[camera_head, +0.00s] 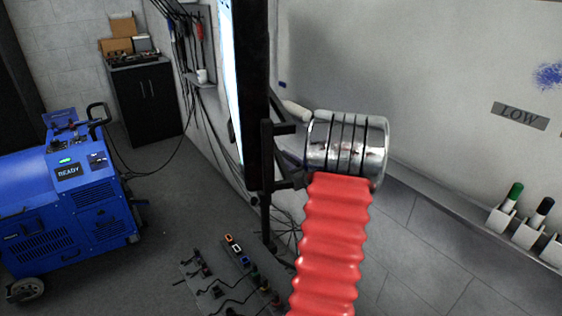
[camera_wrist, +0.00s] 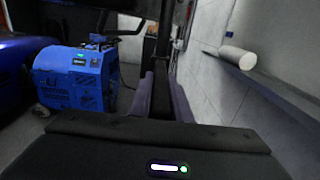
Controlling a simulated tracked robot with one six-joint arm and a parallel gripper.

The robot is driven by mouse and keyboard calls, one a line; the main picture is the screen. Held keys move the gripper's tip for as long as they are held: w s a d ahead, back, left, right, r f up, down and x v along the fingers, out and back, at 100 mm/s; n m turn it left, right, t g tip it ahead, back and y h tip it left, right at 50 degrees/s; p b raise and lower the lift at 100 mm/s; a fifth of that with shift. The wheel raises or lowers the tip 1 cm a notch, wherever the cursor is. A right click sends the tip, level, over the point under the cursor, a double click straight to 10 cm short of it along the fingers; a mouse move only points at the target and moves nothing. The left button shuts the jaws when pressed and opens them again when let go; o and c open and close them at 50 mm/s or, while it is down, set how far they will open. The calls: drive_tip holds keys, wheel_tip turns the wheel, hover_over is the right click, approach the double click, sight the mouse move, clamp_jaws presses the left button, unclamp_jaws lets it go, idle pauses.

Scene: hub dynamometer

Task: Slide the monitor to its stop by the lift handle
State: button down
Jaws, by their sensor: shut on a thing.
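The monitor (camera_head: 256,90) stands nearly edge-on in the upper middle of the head view, its lit screen (camera_head: 230,80) facing left. A dark bracket with a bar, apparently the lift handle (camera_head: 267,155), is at its lower right edge. In the wrist view the dark handle bar (camera_wrist: 161,82) runs between the two grey-purple fingers of my gripper (camera_wrist: 161,92). The fingers are shut on it. In the head view my wrist mostly hides the gripper and the grasp. The stop cannot be made out.
A blue machine (camera_head: 70,200) reading READY stands at left, with a black cabinet (camera_head: 147,105) behind. Power strips and cables (camera_head: 235,265) lie on the floor below the monitor. A whiteboard (camera_head: 430,90) and a ledge with marker holders (camera_head: 500,222) are at right. Open floor lies between machine and monitor.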

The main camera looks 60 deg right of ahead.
drive_tip(key=shift+d+r, duration=0.15)
drive_tip(key=shift+r, duration=0.35)
drive_tip(key=c, duration=1.9)
unclamp_jaws()
drive_tip(key=shift+s, duration=0.15)
drive_tip(key=shift+o, duration=1.3)
drive_tip(key=shift+f, duration=0.15)
drive_tip(key=shift+f, duration=0.1)
drive_tip(key=shift+s+a, duration=0.1)
drive_tip(key=shift+a, duration=0.1)
drive_tip(key=v, duration=1.3)
drive_tip(key=shift+s, duration=0.3)
drive_tip(key=shift+s, duration=0.1)
